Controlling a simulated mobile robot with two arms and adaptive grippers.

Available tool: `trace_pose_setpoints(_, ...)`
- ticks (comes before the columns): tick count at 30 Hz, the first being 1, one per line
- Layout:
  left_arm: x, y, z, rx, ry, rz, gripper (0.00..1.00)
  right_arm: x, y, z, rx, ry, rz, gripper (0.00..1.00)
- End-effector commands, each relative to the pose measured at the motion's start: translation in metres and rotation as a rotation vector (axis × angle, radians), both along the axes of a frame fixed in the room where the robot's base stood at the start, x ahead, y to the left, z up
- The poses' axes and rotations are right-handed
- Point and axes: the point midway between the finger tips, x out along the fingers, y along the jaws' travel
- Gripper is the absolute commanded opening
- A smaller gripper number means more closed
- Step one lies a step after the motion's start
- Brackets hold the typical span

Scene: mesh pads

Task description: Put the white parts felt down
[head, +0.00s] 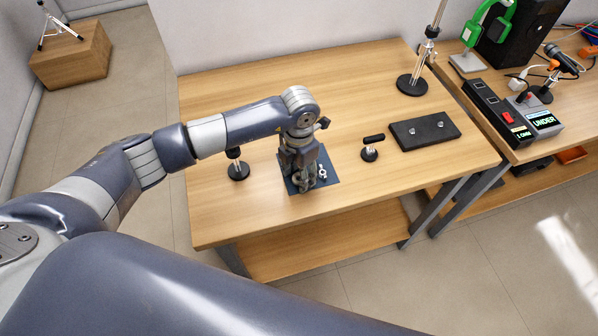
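A flat dark-blue mat (326,184) lies on the wooden table, partly hidden under my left gripper. A small pale metallic part (322,172) shows on it, just right of the fingers. My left gripper (304,182) points down over the mat; its fingers are dark and small here, and I cannot tell whether they are open or hold anything. A black pad (440,136) lies to the right with two small shiny parts (412,131) on it. I see no clearly white felt. My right gripper is not in view.
A short black stand (370,150) stands between mat and pad; another black-based stand (238,168) is left of the gripper. A tall metal stand (412,84) is at the back right. A second table (545,140) holds boxes and a microphone. The table's back left is clear.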

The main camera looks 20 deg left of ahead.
Motion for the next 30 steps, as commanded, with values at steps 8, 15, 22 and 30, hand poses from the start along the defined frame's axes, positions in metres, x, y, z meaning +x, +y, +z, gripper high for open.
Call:
trace_pose_setpoints(8, 0.0, 0.0, 0.001, 0.0, 0.0, 0.0, 0.49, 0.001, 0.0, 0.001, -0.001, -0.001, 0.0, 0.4)
trace_pose_setpoints(15, 0.002, 0.0, 0.022, -0.001, -0.005, -0.001, 0.49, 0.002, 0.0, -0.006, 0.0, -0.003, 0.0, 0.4)
trace_pose_setpoints(22, 0.002, 0.0, 0.072, -0.001, -0.007, -0.001, 0.49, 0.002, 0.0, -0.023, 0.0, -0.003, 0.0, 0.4)
trace_pose_setpoints(30, 0.001, 0.0, 0.115, -0.001, -0.003, -0.001, 0.49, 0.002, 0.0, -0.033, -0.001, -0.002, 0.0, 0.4)
